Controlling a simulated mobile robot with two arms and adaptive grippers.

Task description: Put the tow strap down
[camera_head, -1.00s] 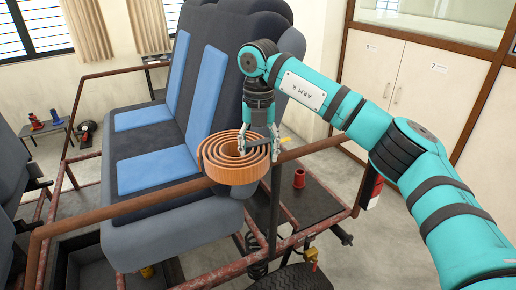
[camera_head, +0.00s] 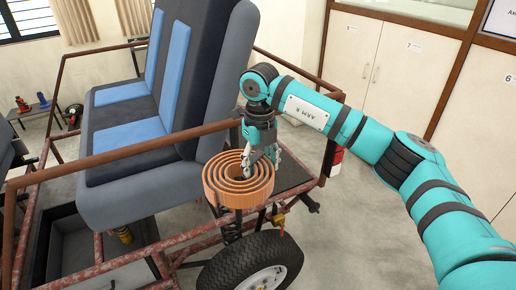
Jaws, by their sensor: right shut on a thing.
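The tow strap (camera_head: 238,190) is an orange, spiral-wound coil. It hangs below my right gripper (camera_head: 262,160), which points down and is shut on its upper rim at the far right side. The coil looks roughly level and is in front of the seat, over the dark platform at the kart frame's corner. From this angle I cannot tell whether its underside touches anything. My left gripper is not in the picture.
A blue and grey seat (camera_head: 130,140) stands on the rusty tube frame (camera_head: 120,160). A dark flat platform (camera_head: 292,176) lies right of the coil, partly hidden. A tyre (camera_head: 250,262) is below. Cabinets (camera_head: 390,65) line the back wall.

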